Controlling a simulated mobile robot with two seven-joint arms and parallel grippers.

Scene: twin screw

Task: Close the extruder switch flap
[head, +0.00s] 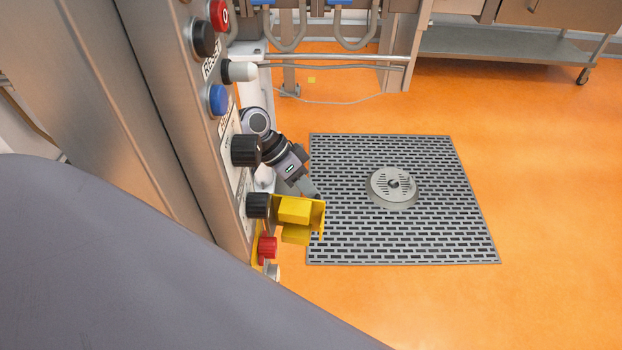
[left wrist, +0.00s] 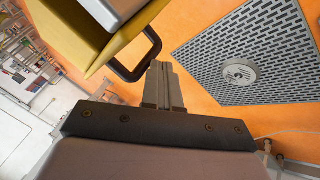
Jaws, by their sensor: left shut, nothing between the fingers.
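The yellow extruder switch flap (head: 296,211) sticks out to the right from the control panel's side, low on the column, just below a black knob. It looks open. In the left wrist view a yellow part (left wrist: 72,32) fills the upper left, with a dark loop beside it. My left gripper (head: 312,192) is just behind the flap's upper edge in the head view. Its fingers are shut and empty, and they show close to the dark loop in the left wrist view (left wrist: 162,72). I cannot tell whether they touch it. My right gripper is not in view.
The control panel (head: 222,130) carries several knobs and buttons, including a red button (head: 267,247) under the flap. A floor grate (head: 450,240) with a round drain (head: 393,187) lies to the right. A steel table (head: 500,45) stands at the back. The orange floor at right is clear.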

